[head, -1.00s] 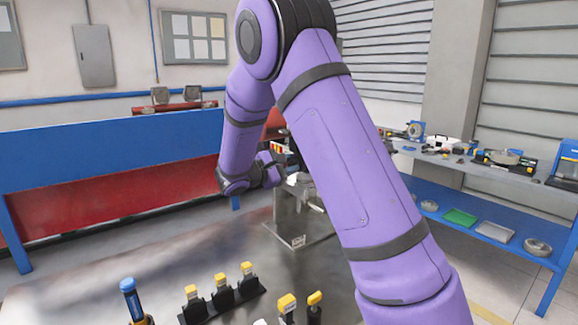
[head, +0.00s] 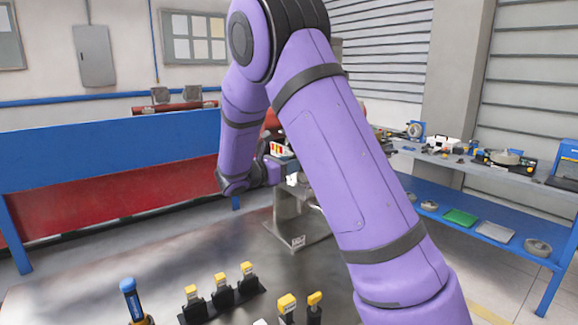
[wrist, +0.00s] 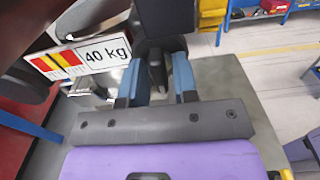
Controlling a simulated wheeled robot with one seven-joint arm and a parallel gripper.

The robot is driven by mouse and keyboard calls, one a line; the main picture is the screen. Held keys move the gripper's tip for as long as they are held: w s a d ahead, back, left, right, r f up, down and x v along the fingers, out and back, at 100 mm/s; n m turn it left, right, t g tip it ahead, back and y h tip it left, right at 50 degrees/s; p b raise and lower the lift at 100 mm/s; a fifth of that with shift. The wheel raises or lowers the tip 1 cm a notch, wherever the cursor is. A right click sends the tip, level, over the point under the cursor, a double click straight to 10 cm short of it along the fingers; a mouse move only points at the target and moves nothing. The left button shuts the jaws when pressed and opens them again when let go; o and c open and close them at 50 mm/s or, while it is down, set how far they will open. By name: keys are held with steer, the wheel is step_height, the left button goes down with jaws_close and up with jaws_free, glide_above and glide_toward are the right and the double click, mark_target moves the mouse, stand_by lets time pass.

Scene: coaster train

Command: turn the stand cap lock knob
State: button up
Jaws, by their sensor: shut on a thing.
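My gripper shows in the wrist view (wrist: 157,85), its two blue-grey fingers shut on a dark, narrow piece that I take to be the lock knob (wrist: 157,68). A larger dark part (wrist: 165,18) stands just beyond the fingers. A plate marked "40 kg" (wrist: 104,50) with red and yellow stripes is beside them on the left. In the head view the metal stand (head: 296,218) rises from the far part of the table, partly behind my arm. My fingertips and the knob are hidden there.
The steel table (head: 215,255) fills the foreground. Several yellow-topped tools stand in a black rack (head: 222,298), beside a blue-handled tool (head: 131,297). A blue and red barrier (head: 110,170) runs behind. A shelf with parts (head: 480,225) stands at the right.

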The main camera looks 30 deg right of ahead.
steer(key=shift+f+n, duration=0.1)
steer(key=shift+n, duration=0.2)
steer(key=o, duration=0.6)
steer(key=shift+o, duration=0.2)
steer(key=shift+a, duration=0.1)
steer(key=a, duration=1)
steer(key=shift+s+a, duration=0.2)
steer(key=shift+a, duration=0.15)
